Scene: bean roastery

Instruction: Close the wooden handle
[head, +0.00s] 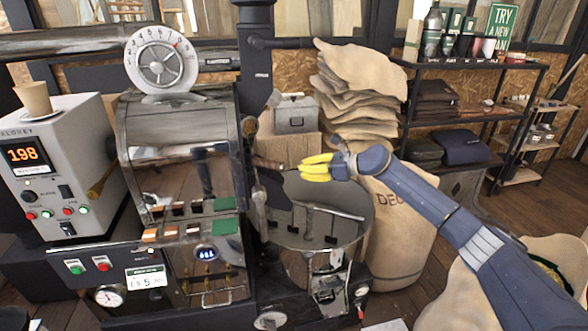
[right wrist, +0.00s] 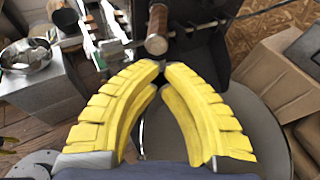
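The wooden handle (head: 268,163) sticks out from the front of the dark roaster, above the round cooling pan (head: 345,238). In the right wrist view the handle (right wrist: 157,30) is a short brown cylinder on a metal fitting, just beyond my fingertips. My right gripper (head: 303,168) is to the right of the handle, pointing left at it. Its yellow fingers, also in the right wrist view (right wrist: 160,68), curve together with their tips nearly meeting and nothing between them. A small gap seems to separate them from the handle. My left gripper is not in view.
The roaster drum (head: 180,125) stands left of the handle, with a dial (head: 162,60) on top. A grey control box (head: 50,160) carries a cup (head: 34,98). Burlap sacks (head: 360,90) are stacked behind, and a shelf (head: 480,62) stands at the right.

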